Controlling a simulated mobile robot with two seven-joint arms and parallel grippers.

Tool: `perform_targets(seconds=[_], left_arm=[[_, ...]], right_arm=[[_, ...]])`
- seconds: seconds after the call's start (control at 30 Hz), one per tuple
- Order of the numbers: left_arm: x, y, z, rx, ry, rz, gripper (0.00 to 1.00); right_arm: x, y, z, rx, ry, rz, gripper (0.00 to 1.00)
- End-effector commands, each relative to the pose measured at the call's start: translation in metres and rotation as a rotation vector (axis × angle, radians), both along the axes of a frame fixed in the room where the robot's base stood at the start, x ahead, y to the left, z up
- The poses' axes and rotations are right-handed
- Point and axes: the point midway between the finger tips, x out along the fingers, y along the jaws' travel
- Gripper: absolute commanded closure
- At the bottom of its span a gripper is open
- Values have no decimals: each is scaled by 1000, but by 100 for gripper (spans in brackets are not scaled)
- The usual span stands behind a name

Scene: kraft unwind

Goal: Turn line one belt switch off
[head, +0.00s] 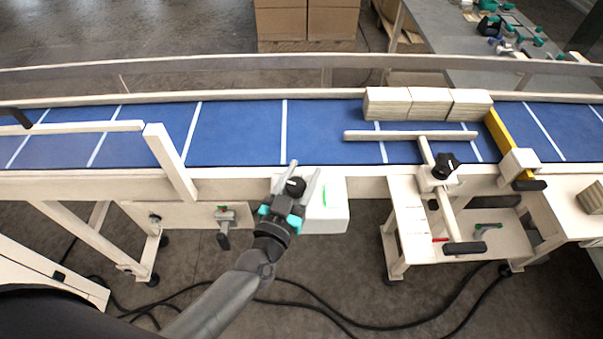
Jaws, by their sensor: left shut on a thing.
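The line one belt switch is a white box (335,212) on the near side of the blue belt conveyor (240,130). A black knob (295,186) sits on its left part, and an upright green mark (324,195) shows on its face to the right of the knob. My left gripper (305,169) reaches up from below, with its two grey fingers on either side of the knob, shut on it. The exact turn of the knob is hard to read between the fingers. My right gripper is not in view.
Light stacks (428,104) stand on the belt near a wooden T-shaped guide (410,135) and a yellow bar (508,142). A clamp-like handle (224,222) hangs left of the switch. A small side table (415,235) stands to the right. Cables (400,326) lie on the floor.

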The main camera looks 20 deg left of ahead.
Motion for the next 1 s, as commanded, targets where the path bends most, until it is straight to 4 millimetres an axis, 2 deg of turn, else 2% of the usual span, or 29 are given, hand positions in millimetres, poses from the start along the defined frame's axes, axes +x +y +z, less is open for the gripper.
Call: perform_targets(seconds=[0.37, 1.0], left_arm=[[-1, -6, -3, 10, -2, -242, 100], [-8, -17, -5, 11, -1, -652, 100]], right_arm=[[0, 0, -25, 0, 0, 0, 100], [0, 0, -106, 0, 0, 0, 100]])
